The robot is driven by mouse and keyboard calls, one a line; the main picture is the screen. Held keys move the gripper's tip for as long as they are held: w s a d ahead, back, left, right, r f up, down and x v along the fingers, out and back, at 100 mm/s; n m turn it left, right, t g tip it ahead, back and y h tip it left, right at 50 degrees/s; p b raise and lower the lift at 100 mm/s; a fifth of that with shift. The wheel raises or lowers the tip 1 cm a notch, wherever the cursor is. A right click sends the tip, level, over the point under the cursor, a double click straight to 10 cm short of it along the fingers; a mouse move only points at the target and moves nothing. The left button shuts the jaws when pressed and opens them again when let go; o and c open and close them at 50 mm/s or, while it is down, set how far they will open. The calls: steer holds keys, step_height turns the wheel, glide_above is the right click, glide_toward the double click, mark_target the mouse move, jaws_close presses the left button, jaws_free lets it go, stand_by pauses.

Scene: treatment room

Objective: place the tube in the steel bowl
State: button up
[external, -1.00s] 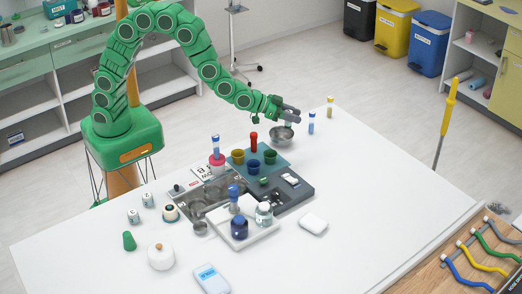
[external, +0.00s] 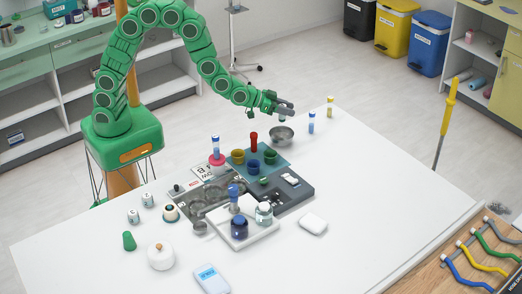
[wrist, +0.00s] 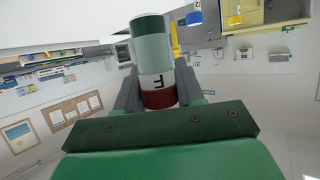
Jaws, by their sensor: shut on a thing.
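My gripper (external: 285,109) is in the air above and slightly behind the steel bowl (external: 281,137) in the external view. In the wrist view my gripper (wrist: 157,92) is shut on a tube (wrist: 152,50) with a dark green end, a pale grey-green body, a white band marked with a letter like F, and a dark red end between the fingers. In the external view the held tube is mostly hidden by the gripper. The bowl stands on the white table near its far edge, and I see no tube in it.
A blue-capped tube (external: 311,122) and a yellow-capped tube (external: 329,106) stand right of the bowl. A grey tray (external: 300,193) stands nearer. The right tabletop is clear.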

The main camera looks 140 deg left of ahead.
steer(key=shift+f, duration=3.95)
steer(key=o, duration=1.1)
step_height(320, 180, up, 7)
